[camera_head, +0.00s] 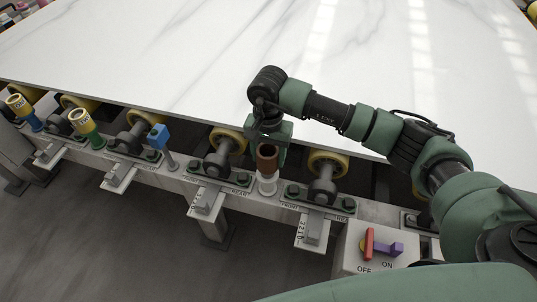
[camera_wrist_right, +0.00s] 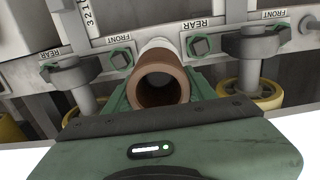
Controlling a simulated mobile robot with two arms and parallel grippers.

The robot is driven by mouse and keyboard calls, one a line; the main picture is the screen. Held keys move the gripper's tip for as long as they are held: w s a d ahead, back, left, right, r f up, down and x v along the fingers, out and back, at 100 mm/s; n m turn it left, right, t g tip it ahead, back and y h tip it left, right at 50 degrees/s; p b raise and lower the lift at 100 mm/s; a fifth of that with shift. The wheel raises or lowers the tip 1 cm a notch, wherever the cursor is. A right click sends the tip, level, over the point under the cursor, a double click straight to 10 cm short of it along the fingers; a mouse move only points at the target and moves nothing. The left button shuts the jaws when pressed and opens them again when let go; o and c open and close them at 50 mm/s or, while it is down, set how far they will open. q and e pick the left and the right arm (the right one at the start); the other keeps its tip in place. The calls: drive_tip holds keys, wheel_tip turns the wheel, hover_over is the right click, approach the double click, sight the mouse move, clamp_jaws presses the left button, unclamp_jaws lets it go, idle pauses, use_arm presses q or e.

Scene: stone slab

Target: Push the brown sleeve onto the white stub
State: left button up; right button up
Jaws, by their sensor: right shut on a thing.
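The brown sleeve (camera_head: 267,158) is a short open tube, held upright in my right gripper (camera_head: 272,148). The white stub (camera_head: 267,186) stands on the grey rail directly below it, with its lower part and wider foot showing. The sleeve's lower end meets the stub's top in the head view; I cannot tell how far it overlaps. In the right wrist view the sleeve (camera_wrist_right: 139,82) shows its open end between the green fingers, and a bit of the white stub (camera_wrist_right: 156,44) shows beyond it. My left gripper is not in view.
A large white slab (camera_head: 150,60) lies behind. A red and purple switch (camera_head: 378,245) is at front right.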

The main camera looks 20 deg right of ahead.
sight(268, 146)
drive_tip(key=shift+f+b, duration=1.75)
drive_tip(key=shift+f, duration=0.1)
drive_tip(key=o, duration=1.5)
drive_tip(key=shift+o, duration=0.2)
drive_tip(key=shift+r, duration=0.1)
wheel_tip(268, 146, up, 8)
drive_tip(key=shift+f+b, duration=0.15)
drive_tip(key=shift+b, duration=0.2)
